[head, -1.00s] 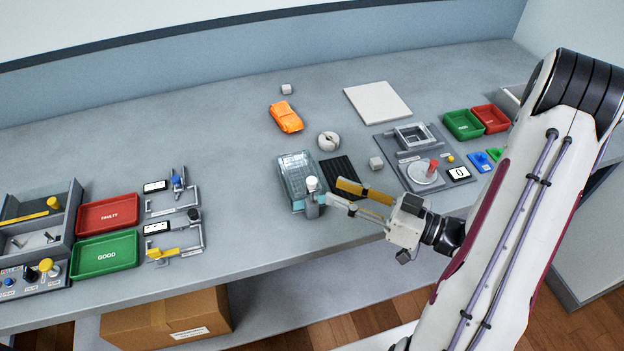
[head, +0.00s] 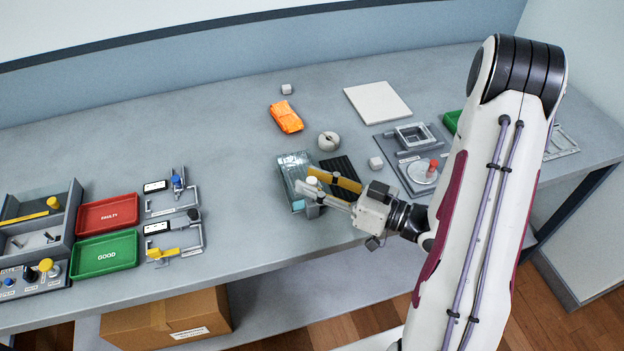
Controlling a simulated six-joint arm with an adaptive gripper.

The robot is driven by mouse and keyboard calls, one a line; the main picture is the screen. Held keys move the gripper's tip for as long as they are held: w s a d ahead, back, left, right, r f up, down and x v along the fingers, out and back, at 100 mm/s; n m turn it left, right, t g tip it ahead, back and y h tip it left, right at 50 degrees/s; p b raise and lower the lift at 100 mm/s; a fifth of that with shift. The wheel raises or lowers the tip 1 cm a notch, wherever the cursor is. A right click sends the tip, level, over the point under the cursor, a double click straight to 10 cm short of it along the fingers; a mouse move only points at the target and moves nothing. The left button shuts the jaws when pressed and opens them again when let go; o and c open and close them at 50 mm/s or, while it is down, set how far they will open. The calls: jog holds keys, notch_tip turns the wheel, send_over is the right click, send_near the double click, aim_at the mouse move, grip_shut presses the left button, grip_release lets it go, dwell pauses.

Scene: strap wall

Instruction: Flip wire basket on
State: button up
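A clear teal box with fine grid lines (head: 292,168) sits mid-table; I cannot tell whether it is the wire basket. A white knob (head: 312,182) on a grey post stands at its right front side. My gripper (head: 305,179) is open, with its yellow finger behind and grey finger in front. The fingertips reach either side of the knob; contact is not clear. The fingers hide part of the post and the box. At the far left, a control panel (head: 32,283) carries knobs and small switches; its labels are too small to read.
A black ribbed mat (head: 342,166) lies behind the fingers. An orange object (head: 286,117), a grey ring (head: 328,141) and a grey cube (head: 375,163) stand nearby. A fixture plate (head: 399,173) is to the right.

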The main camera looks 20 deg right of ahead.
aim_at(312, 200)
jog(key=shift+w+a, duration=0.25)
grip_shut()
jog(key=shift+f, duration=2.2)
